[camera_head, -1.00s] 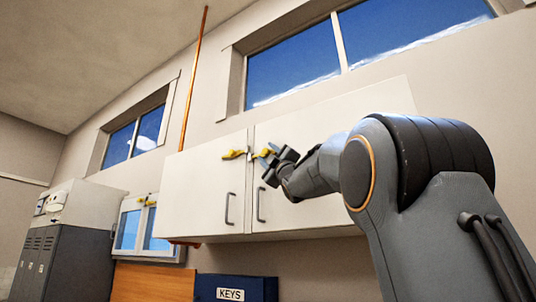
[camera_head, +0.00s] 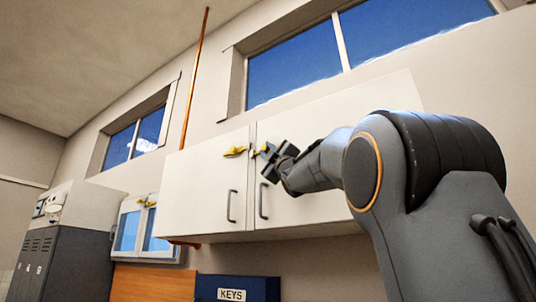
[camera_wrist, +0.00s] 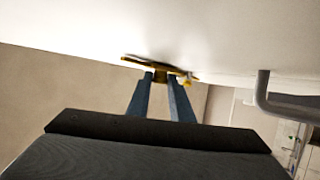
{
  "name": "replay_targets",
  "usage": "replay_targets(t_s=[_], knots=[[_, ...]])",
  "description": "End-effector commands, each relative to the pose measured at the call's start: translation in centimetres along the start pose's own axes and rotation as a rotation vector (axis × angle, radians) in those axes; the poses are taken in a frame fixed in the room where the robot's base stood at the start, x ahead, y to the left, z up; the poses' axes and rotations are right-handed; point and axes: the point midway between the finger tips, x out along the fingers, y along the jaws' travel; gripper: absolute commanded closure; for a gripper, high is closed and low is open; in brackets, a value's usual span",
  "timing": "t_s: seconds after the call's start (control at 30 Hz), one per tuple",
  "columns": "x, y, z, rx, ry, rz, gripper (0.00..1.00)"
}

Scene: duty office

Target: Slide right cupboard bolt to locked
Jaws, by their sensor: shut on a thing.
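The white cupboard (camera_head: 330,130) hangs on the wall with two doors. A yellow bolt piece (camera_head: 234,151) sits on the left door near the seam. The yellow bolt (camera_head: 259,152) on the right door is partly hidden by my gripper (camera_head: 268,158). My gripper is at the upper left corner of the right door, just right of the seam. In the wrist view my gripper (camera_wrist: 160,76) has its two fingertips on either side of the yellow bolt (camera_wrist: 137,62), shut on it. The exact overlap of the bolt with the left piece is unclear.
Door handles (camera_head: 232,205) hang below the bolts, one on each door. A smaller glazed cabinet (camera_head: 135,230) with yellow fittings is at left, beside grey lockers (camera_head: 62,250). A blue KEYS box (camera_head: 240,289) is below. An orange pipe (camera_head: 194,85) runs up the wall.

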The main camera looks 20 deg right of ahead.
Motion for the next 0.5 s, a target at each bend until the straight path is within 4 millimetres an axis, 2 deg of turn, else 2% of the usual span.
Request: replay_targets(t_s=[0.07, 0.1, 0.2, 0.5], knots=[[0.09, -0.01, -0.15, 0.002, 0.002, 0.000, 1.00], [0.09, 0.00, -0.16, 0.002, 0.003, 0.000, 0.79], [0.08, 0.01, -0.13, 0.001, 0.002, 0.000, 0.62], [-0.01, 0.03, -0.08, 0.001, 0.001, 0.000, 0.61]])
